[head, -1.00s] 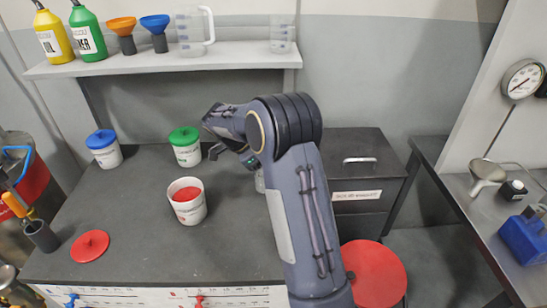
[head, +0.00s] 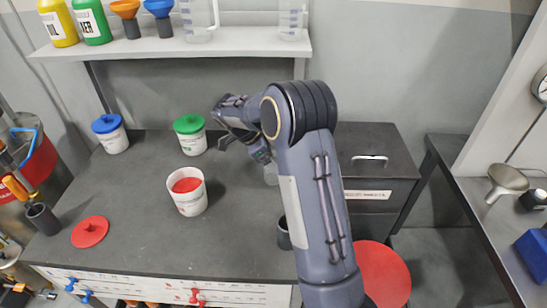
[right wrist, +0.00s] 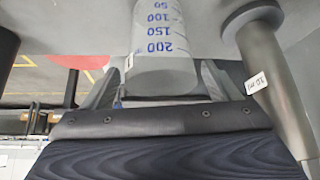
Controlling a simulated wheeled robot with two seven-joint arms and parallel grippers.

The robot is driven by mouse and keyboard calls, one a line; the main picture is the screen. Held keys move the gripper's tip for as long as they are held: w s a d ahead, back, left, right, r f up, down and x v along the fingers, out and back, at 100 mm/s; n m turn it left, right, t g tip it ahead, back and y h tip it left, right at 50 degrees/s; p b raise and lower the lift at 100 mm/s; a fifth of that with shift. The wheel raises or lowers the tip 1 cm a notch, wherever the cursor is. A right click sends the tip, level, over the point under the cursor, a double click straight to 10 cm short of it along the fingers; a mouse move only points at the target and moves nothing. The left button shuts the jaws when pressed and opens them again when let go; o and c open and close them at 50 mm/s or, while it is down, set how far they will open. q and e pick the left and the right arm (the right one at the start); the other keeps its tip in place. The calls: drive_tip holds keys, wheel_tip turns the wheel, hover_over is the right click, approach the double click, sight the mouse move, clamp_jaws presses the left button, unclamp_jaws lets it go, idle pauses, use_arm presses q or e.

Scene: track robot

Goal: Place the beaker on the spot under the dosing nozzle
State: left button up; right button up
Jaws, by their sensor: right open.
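The beaker (right wrist: 158,45) is clear with blue graduation marks from 50 to 200. In the right wrist view it stands between the fingers of my right gripper (right wrist: 158,82). The fingers are open on either side of it, and I cannot tell whether either touches it. In the head view only a sliver of the clear beaker (head: 271,174) shows under my right gripper (head: 262,156), mostly hidden by my right arm. The dosing nozzle and its spot are not clearly identifiable in either view. My left gripper is not in view.
A white tub with red contents (head: 187,190), a green-lidded tub (head: 190,134), a blue-lidded tub (head: 110,133) and a loose red lid (head: 90,231) are on the dark bench (head: 130,195). A dark cup (head: 284,233) is beside my arm. A grey post (right wrist: 270,70) is close right of the beaker.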

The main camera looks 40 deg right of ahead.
drive_tip(key=shift+r, duration=0.25)
drive_tip(key=v, duration=1.1)
drive_tip(key=shift+a+r, duration=0.2)
drive_tip(key=shift+r, duration=0.1)
drive_tip(key=shift+w, duration=0.2)
